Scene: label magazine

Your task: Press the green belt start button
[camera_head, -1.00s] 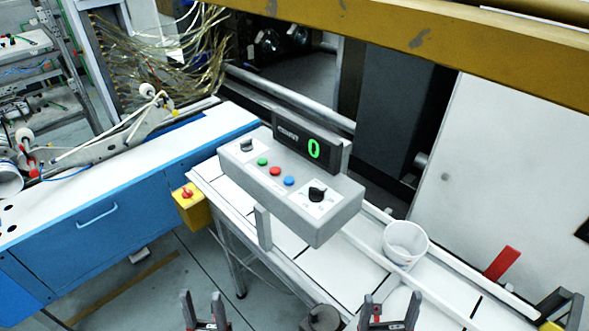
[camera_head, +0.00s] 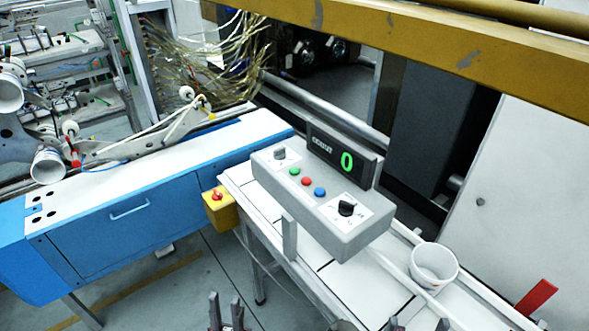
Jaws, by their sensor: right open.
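The green button (camera_head: 295,171) is a small round button on the sloping top of the grey control box (camera_head: 335,228), left of the red and blue buttons. Nothing covers it and no gripper is near it. My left gripper (camera_head: 226,312) is at the bottom edge, below and left of the box, its two fingers apart and empty. My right gripper (camera_head: 420,325) is at the bottom edge, right of the left one, with only its fingertips in view. It is open, and its lower part is cut off.
A red button (camera_head: 306,181), a blue button (camera_head: 319,192) and a black knob (camera_head: 346,208) share the panel. The counter display (camera_head: 346,161) shows 0. A yellow box with a red stop button (camera_head: 219,211) sits left.

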